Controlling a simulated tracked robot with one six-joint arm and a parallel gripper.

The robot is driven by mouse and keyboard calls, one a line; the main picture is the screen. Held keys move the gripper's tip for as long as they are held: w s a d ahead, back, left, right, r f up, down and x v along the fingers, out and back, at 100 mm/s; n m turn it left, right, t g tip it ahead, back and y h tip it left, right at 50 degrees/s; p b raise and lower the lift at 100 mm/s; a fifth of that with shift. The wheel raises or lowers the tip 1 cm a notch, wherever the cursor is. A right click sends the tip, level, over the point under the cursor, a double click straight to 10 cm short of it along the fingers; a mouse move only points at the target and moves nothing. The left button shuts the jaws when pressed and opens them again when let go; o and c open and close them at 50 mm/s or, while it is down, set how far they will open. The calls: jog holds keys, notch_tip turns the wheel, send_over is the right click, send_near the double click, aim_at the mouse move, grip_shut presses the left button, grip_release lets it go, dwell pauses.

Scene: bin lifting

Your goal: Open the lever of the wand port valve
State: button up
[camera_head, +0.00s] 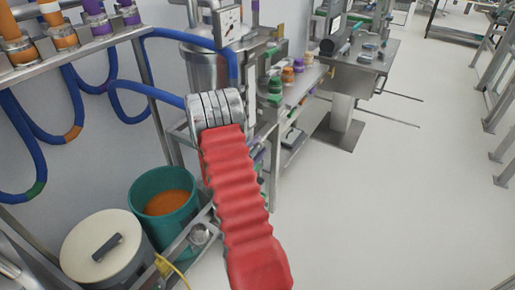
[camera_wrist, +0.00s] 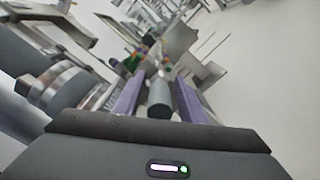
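I cannot pick out the lever of the wand port valve for certain in either view. Several orange and purple valve-like fittings (camera_head: 60,36) line a metal rail at the upper left in the head view. In the wrist view my gripper (camera_wrist: 160,82) has its two purple fingers spread apart. A grey cylinder with a dark near end (camera_wrist: 160,99) shows between the fingers, with gaps on both sides; I cannot tell its distance. I cannot make out my fingers in the head view. The wrist view is blurred.
A teal bucket of orange contents (camera_head: 165,206) and a cream lidded bin (camera_head: 105,270) stand at lower left. Blue hoses (camera_head: 78,105) hang from the rail. A steel vessel (camera_head: 203,68) stands beside a bench of bottles (camera_head: 275,86).

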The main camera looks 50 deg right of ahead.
grip_shut()
dwell(0.3)
